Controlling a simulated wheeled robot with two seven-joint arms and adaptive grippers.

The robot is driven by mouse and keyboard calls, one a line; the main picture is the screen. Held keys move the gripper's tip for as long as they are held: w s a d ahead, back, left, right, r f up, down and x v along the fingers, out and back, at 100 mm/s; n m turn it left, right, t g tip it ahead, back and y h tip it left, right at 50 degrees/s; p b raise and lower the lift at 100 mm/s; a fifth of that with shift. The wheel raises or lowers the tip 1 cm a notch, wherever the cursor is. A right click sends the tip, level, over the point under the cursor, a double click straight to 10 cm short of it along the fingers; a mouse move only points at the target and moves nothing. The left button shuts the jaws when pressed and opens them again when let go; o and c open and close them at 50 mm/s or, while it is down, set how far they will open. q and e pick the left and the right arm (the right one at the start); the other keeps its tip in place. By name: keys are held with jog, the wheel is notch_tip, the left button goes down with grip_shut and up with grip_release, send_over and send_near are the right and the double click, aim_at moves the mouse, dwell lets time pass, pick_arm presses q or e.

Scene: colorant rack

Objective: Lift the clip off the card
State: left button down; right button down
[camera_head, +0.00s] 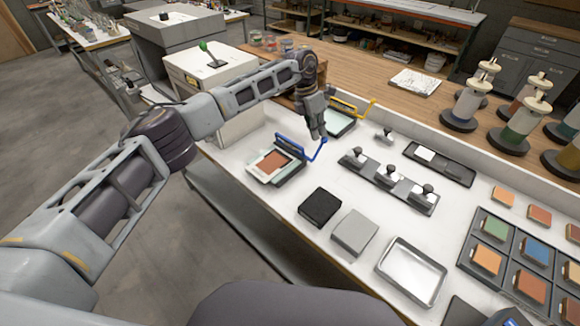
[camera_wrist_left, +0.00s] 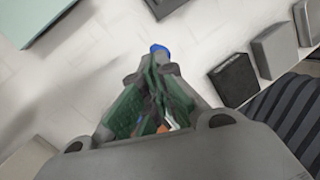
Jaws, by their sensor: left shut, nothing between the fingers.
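The card (camera_head: 263,175) with a brown-orange patch (camera_head: 274,160) lies on a dark board at the left of the white bench. A blue clip (camera_head: 290,144) stands along the board's far edge, with its bent lever at the right end. My left gripper (camera_head: 321,134) points down right at the lever's upper end and hides part of it. In the left wrist view the gripper (camera_wrist_left: 157,68) is shut and empty, with a blue knob (camera_wrist_left: 158,48) just beyond its fingertips. I cannot tell if they touch. My right gripper is not seen.
A second board with a yellow clip (camera_head: 352,108) stands behind the gripper. A black block (camera_head: 320,207), a grey block (camera_head: 354,233) and a metal tray (camera_head: 411,271) lie in front. A rack of dark-handled stamps (camera_head: 389,181) is to the right.

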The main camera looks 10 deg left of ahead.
pick_arm(q)
jog(key=shift+r, duration=0.15)
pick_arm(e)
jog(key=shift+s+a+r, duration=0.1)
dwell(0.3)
